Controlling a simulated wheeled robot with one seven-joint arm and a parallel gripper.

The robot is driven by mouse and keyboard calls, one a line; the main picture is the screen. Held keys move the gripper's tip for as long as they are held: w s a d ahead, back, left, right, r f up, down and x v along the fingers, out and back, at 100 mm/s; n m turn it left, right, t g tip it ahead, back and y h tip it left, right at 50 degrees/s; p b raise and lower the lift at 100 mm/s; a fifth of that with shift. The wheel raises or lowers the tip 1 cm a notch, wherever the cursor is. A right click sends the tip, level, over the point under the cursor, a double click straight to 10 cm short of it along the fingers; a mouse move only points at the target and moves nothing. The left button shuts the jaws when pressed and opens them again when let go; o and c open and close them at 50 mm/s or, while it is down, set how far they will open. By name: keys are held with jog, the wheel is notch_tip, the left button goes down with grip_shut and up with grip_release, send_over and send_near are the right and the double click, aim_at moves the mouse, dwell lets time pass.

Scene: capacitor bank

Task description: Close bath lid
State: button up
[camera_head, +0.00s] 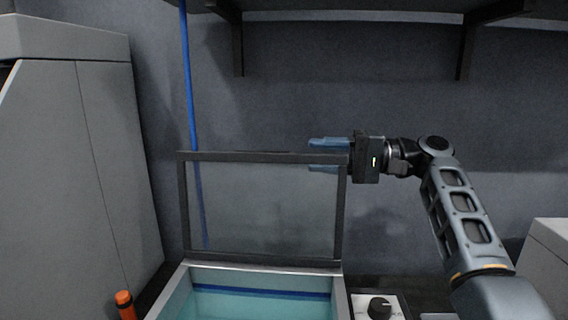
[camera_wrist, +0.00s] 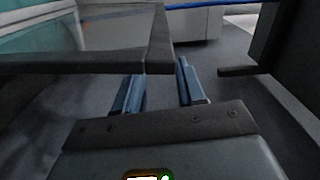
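The bath lid (camera_head: 262,208) is a clear panel in a dark frame. It stands raised, nearly upright, at the back edge of the bath (camera_head: 172,295), which holds teal liquid. My gripper (camera_head: 312,154) is at the lid's upper right corner, pointing left, with its blue fingers level with the top bar. In the wrist view the lid's frame corner (camera_wrist: 158,48) lies just beyond the fingers, partly in front of the left one. My gripper (camera_wrist: 155,88) shows two blue fingers spread apart with a gap between them. I cannot tell whether a finger touches the lid.
A blue pipe (camera_head: 190,90) runs down the wall behind the lid. A grey cabinet (camera_head: 75,170) stands at the left. A box with a black knob (camera_head: 380,307) is right of the bath, and an orange-capped thing (camera_head: 125,303) is at its left. A shelf (camera_head: 370,6) hangs above.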

aim_at(284, 156)
jog(key=shift+w+a+p, duration=0.1)
jog(key=shift+a+p, duration=0.3)
jog(key=shift+a, duration=3.45)
jog(key=c, duration=0.7)
jog(key=shift+f, duration=0.1)
grip_shut()
